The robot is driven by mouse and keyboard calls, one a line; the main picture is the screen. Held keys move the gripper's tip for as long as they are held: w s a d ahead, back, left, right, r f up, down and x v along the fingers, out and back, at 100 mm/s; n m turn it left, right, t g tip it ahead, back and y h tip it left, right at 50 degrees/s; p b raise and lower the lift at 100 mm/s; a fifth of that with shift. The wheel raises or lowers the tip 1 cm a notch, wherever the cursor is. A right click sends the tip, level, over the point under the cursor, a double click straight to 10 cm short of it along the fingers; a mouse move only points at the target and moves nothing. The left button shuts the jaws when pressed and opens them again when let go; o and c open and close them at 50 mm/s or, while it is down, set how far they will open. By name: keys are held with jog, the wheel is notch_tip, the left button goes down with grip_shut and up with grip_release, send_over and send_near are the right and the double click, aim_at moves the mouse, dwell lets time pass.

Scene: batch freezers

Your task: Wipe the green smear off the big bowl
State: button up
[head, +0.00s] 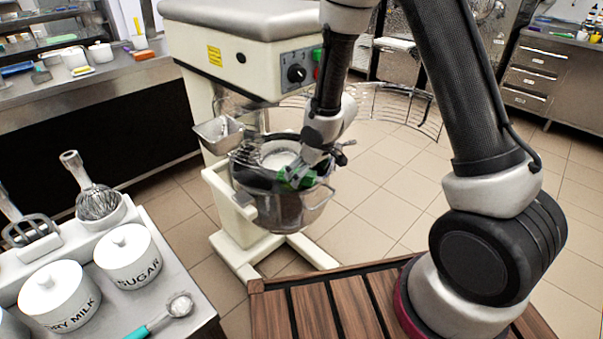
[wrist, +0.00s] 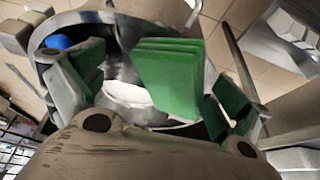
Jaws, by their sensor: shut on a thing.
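The big bowl (head: 283,208) is a steel mixer bowl under the mixer head, with a white mass inside. Its rim and inside also show in the wrist view (wrist: 104,17). My gripper (head: 302,172) is over the bowl's near rim, shut on a green layered cloth or pad (head: 296,180). In the wrist view the green cloth (wrist: 168,80) stands in the middle, with more green beside both fingers of my gripper (wrist: 150,95). I cannot tell whether it touches the bowl. No green smear can be told apart from the cloth; my gripper hides part of the bowl.
The cream mixer (head: 250,50) stands behind and above the bowl, with a wire guard and a metal chute (head: 218,133). A side table at left holds white jars (head: 128,255) and a whisk (head: 97,203). A slatted wooden top (head: 290,315) lies in front. Tiled floor is clear at right.

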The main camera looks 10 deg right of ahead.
aim_at(280, 177)
jog(key=shift+w+d+r, duration=0.1)
jog(key=shift+w+d, duration=0.15)
jog(key=shift+d, duration=0.4)
jog(key=shift+w+d+r, duration=0.1)
jog(key=shift+w+d, duration=0.1)
jog(key=shift+d, duration=0.4)
jog(key=shift+s+a+r, duration=0.1)
jog(key=shift+s+a, duration=0.1)
jog(key=shift+a, duration=0.85)
jog(key=shift+s+a, duration=0.2)
jog(key=shift+a, duration=0.85)
jog(key=shift+s+a+r, duration=0.1)
jog(key=shift+s+a, duration=0.1)
jog(key=shift+a, duration=0.85)
jog(key=c, duration=0.5)
jog(key=shift+s+a, duration=0.2)
jog(key=shift+a, duration=0.4)
jog(key=shift+s+a, duration=0.15)
jog(key=shift+a, duration=0.45)
jog(key=shift+c, duration=1.2)
jog(key=shift+s+a, duration=0.25)
jog(key=shift+a, duration=0.3)
jog(key=shift+c, duration=1.1)
jog(key=shift+r, duration=0.5)
jog(key=shift+c, duration=1)
jog(key=shift+r, duration=2.45)
grip_shut()
